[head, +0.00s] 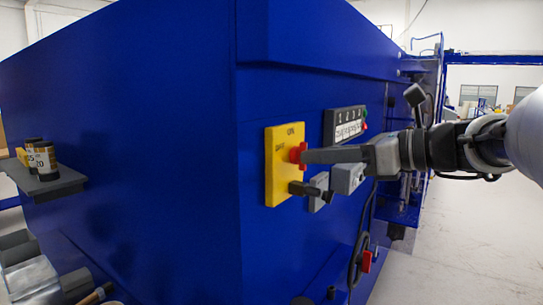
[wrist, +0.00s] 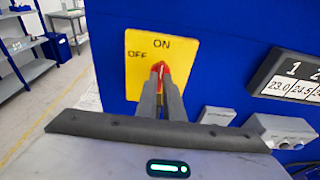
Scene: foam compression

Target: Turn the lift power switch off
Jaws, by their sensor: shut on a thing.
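The lift power switch is a red knob (head: 296,151) on a yellow plate (head: 284,185) on the side of the blue machine. In the wrist view the plate (wrist: 190,58) reads ON at the top and OFF at the left. The red knob (wrist: 161,67) appears to point up toward ON. My gripper (head: 306,156) reaches in from the right in the head view. Its fingers (wrist: 160,80) are shut on the red knob, one on each side, and hide part of it.
A numbered panel (head: 346,123) is right of the plate, with grey boxes (head: 347,177) below it. A cable with a red-marked handle (head: 366,261) hangs lower. A small shelf with canisters (head: 44,157) juts out at the left. Open floor (head: 450,250) lies at the right.

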